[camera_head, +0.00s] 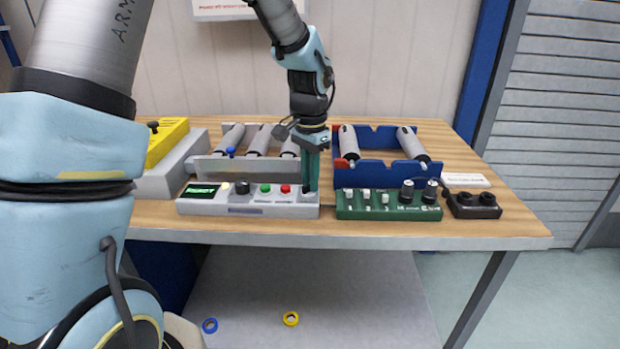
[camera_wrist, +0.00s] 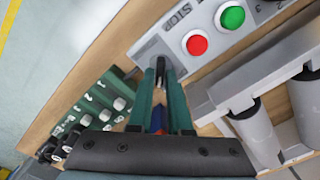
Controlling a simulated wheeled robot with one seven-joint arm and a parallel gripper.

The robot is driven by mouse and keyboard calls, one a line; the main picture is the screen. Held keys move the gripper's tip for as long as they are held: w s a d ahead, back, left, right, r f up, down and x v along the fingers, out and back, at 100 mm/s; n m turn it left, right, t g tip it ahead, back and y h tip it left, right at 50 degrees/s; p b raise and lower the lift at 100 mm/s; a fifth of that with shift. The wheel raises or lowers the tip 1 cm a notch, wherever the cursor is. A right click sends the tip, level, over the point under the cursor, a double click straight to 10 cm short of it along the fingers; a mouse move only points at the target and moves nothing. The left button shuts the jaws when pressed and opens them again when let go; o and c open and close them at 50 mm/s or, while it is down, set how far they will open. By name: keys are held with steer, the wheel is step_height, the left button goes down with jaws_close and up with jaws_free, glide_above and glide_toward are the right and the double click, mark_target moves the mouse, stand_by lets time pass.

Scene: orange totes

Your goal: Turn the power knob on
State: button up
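A grey control box (camera_head: 262,211) stands at the table's front edge, with a green-lit screen, a black knob (camera_head: 242,187), a green button (camera_head: 265,188) and a red button (camera_head: 286,189). My gripper (camera_head: 310,188) points straight down at the right end of this box, right of the red button. In the wrist view, my two green fingers (camera_wrist: 167,78) are a little apart over that end, beside the STOP label. A small dark part (camera_wrist: 162,66) shows between the fingertips; it may be a knob. Whether the fingers press on it is unclear. No power label is readable.
A green box (camera_head: 388,206) with sliders and knobs stands close to the right, then a small dark box (camera_head: 473,205). Behind are a grey rack (camera_head: 235,170) and a blue rack (camera_head: 378,175) with grey cylinders. A yellow-topped box (camera_head: 166,142) stands left.

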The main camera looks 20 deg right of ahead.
steer(key=o, duration=0.4)
steer(key=shift+r, duration=0.1)
step_height(320, 180, up, 11)
steer(key=shift+f+b, duration=0.2)
steer(key=shift+b, duration=0.6)
steer(key=shift+a, duration=0.1)
steer(key=s+a+f+n, duration=0.1)
steer(key=a+f+n, duration=0.2)
steer(key=a, duration=0.7)
steer(key=s+a+f+n+t, duration=0.1)
steer(key=a+n, duration=0.4)
steer(key=a, duration=0.5)
steer(key=s+a+f+n, duration=0.2)
steer(key=a+f+n, duration=0.3)
steer(key=a, duration=0.5)
steer(key=shift+s+a+f+t, duration=0.15)
steer(key=shift+a+t, duration=0.15)
steer(key=shift+a, duration=0.05)
